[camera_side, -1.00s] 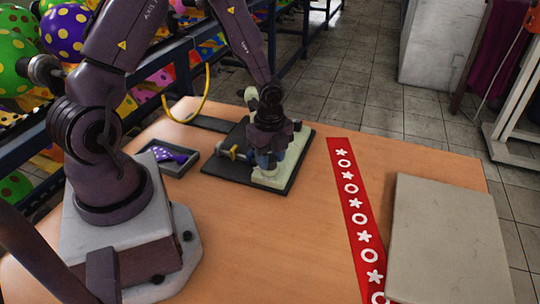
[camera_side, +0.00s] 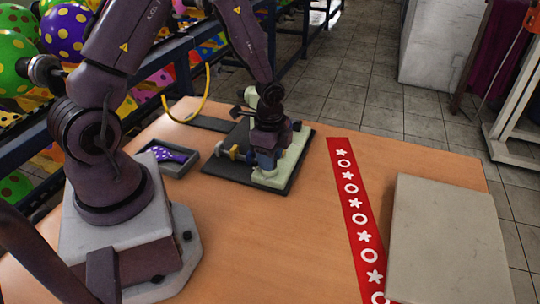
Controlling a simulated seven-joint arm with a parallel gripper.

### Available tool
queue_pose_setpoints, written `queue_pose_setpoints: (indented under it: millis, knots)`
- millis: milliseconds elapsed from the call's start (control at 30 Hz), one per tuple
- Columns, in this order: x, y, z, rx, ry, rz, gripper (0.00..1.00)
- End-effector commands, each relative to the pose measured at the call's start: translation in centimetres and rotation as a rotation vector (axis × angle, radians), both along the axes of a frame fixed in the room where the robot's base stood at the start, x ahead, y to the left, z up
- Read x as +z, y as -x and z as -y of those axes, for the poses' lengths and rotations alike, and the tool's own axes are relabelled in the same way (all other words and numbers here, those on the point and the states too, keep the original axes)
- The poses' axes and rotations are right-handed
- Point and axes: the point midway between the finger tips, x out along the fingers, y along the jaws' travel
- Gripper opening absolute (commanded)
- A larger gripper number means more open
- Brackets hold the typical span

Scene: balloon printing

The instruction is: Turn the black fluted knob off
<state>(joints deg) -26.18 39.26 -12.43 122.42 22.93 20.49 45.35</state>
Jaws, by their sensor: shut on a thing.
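A small pale-green device (camera_side: 296,150) stands on a dark base plate (camera_side: 224,169) near the back of the table. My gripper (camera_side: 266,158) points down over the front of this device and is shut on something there. The black fluted knob cannot be made out; my gripper and wrist cover the part where the jaws close, so I cannot tell its turn.
A grey tray (camera_side: 194,163) with a purple dotted balloon (camera_side: 168,154) lies left of the plate. A red printed strip (camera_side: 357,215) and a grey slab (camera_side: 447,240) lie to the right. The table (camera_side: 265,250) is bare in front. A yellow hose (camera_side: 204,88) loops behind.

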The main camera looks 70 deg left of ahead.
Motion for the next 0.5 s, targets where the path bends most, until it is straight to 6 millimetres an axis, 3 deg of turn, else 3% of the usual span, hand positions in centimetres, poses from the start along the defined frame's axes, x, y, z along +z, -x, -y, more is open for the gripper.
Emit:
queue_pose_setpoints:
  millis: [500]
  knots:
    - [0.08, -0.11, 0.07, 0.488, 0.000, 0.003, 0.12]
